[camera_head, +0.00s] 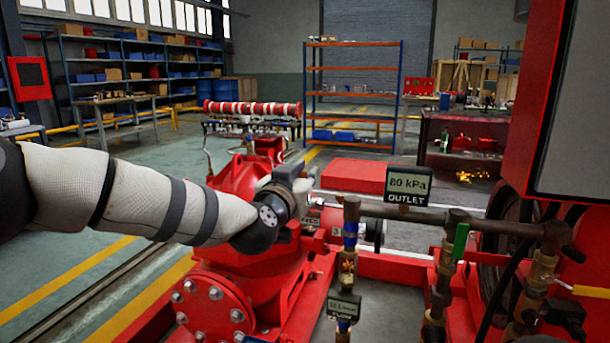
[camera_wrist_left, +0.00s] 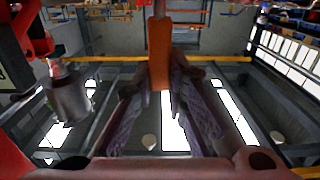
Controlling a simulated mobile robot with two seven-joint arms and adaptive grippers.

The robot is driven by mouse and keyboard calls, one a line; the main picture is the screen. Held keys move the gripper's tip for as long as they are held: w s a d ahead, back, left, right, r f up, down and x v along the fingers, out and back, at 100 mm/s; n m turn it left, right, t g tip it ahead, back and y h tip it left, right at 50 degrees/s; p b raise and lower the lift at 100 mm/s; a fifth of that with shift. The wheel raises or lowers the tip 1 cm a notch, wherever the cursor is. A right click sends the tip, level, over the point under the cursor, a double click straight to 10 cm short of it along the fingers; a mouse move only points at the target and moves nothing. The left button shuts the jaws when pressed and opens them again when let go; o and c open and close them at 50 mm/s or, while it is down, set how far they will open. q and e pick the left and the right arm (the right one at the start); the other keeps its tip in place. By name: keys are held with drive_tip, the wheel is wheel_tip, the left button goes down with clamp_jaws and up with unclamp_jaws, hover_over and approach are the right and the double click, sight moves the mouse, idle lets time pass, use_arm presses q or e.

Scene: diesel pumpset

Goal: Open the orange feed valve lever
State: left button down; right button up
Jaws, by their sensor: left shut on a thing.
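The orange feed valve lever (camera_wrist_left: 159,50) shows upright in the left wrist view, between the fingers of my left gripper (camera_wrist_left: 160,88). The gripper is shut on the lever's lower part, and the upper part sticks out beyond the fingertips. In the head view my left gripper (camera_head: 298,184) is over the red pump body, just left of the pipework. The orange lever cannot be made out there, as my wrist and gripper cover that spot. My right gripper is in neither view.
A horizontal pipe (camera_head: 405,213) runs right of the gripper, with an outlet display (camera_head: 408,186) reading 80 kPa above it. A green lever (camera_head: 460,241) and a yellow lever (camera_head: 588,291) sit further right. A red cabinet (camera_head: 560,100) stands at the right edge.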

use_arm(q)
drive_tip(key=shift+a, duration=0.1)
drive_tip(key=w+a+f+n+b, duration=0.2)
drive_tip(key=a+f+n+b, duration=0.5)
drive_tip(key=n, duration=1.1)
drive_tip(key=shift+w+a+f+b, duration=0.35)
drive_tip(key=shift+f+b, duration=0.35)
drive_tip(key=shift+b, duration=0.25)
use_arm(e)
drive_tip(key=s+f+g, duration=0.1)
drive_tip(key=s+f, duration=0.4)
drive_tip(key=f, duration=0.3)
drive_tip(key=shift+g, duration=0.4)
use_arm(q)
drive_tip(key=shift+s, duration=0.1)
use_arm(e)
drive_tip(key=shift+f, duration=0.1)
